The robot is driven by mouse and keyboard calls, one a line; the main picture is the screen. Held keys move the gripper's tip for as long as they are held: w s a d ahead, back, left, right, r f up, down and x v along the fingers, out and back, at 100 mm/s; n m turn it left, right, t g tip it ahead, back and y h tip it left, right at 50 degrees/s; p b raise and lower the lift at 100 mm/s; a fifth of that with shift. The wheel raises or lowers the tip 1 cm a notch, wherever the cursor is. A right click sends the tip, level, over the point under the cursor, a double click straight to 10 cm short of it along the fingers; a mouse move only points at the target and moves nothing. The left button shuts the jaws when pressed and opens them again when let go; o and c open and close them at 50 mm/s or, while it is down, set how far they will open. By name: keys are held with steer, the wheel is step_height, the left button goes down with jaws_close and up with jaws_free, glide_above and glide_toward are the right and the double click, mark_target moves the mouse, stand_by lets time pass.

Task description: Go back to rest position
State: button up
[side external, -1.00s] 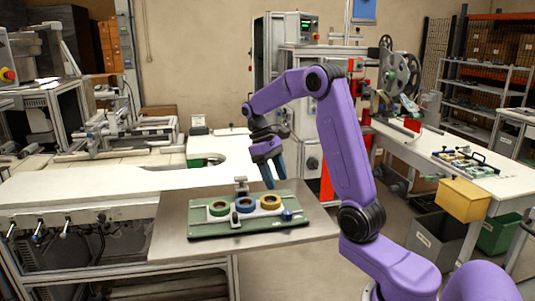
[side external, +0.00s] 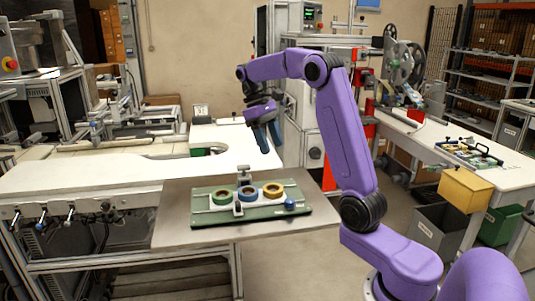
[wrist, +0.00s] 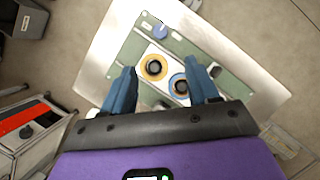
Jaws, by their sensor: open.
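My gripper (side external: 266,138) is open and empty, raised above the back right part of the small table. In the wrist view its two blue fingers (wrist: 163,88) stand apart with nothing between them. Below it a green board (side external: 298,208) lies on the table. On it sit a green reel (side external: 222,197), a blue reel (side external: 248,194) and a yellow reel (side external: 273,190) in a row. In the wrist view the yellow reel (wrist: 154,67) and the blue reel (wrist: 178,84) show beyond the fingers; the green reel is hidden there.
The small metal table (side external: 172,222) has a bare margin around the board. A blue knob (side external: 290,204) sits at the board's front right. A long white bench (side external: 90,180) stands behind left. A yellow bin (side external: 465,190) hangs at right. The air around my gripper is clear.

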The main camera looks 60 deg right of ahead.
steer(key=shift+a, duration=0.1)
steer(key=s+a+f+n+t+h, duration=0.1)
steer(key=s+a+f+n, duration=0.2)
steer(key=a, duration=0.6)
steer(key=s+a+f+n+t, duration=0.15)
steer(key=s+a+n, duration=0.3)
steer(key=a, duration=0.45)
steer(key=s+a+f+n+t, duration=0.1)
steer(key=s+a+f+n, duration=0.1)
steer(key=s, duration=0.7)
steer(key=s+a+f+n+t+y, duration=0.1)
steer(key=s+a+f+n, duration=0.1)
steer(key=s, duration=0.8)
steer(key=shift+a+f+n, duration=0.15)
steer(key=shift+f+n, duration=0.1)
steer(key=shift+n, duration=0.4)
